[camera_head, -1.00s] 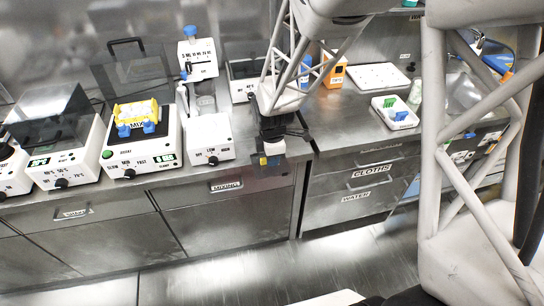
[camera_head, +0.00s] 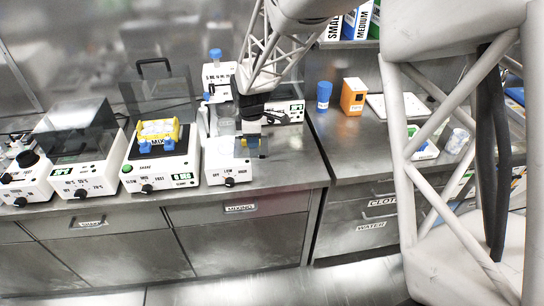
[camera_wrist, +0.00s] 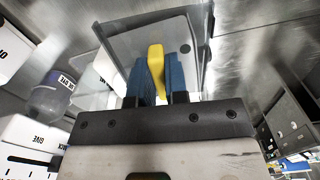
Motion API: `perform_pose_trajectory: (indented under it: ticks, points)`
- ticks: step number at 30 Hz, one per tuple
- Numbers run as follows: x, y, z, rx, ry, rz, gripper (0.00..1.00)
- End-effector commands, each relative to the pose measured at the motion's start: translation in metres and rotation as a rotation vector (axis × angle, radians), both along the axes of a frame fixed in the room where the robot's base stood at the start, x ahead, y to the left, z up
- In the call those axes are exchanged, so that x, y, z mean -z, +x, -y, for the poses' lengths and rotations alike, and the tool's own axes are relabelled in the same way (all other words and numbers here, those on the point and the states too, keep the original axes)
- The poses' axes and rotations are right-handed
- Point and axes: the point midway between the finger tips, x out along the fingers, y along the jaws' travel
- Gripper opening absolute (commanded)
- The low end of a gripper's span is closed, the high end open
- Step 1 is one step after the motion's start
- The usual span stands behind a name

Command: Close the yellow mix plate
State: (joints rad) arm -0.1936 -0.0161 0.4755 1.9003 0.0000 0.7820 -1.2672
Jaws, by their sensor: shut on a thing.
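The yellow mix plate (camera_head: 160,131), labelled MIX, sits on the white shaker (camera_head: 160,165). Its yellow frame has blue parts at the front and pale round items on top. Behind it the shaker's clear lid (camera_head: 160,98) stands raised, with a dark handle (camera_head: 153,63) on top.
A second lidded white device (camera_head: 75,170) stands left of the shaker. The OFF-LOW-HIGH device (camera_head: 228,170) stands to its right. The front counter strip is narrow.

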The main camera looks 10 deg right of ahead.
Motion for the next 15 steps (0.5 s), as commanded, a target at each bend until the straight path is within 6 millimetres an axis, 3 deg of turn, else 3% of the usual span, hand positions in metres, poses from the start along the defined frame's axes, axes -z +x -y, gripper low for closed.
perform_pose_trajectory:
  ticks: [6,15]
  points:
    - [-0.026,0.041,-0.062,-0.028,0.001,0.002,0.00]
    - [-0.062,0.082,-0.152,-0.061,0.001,0.002,0.00]
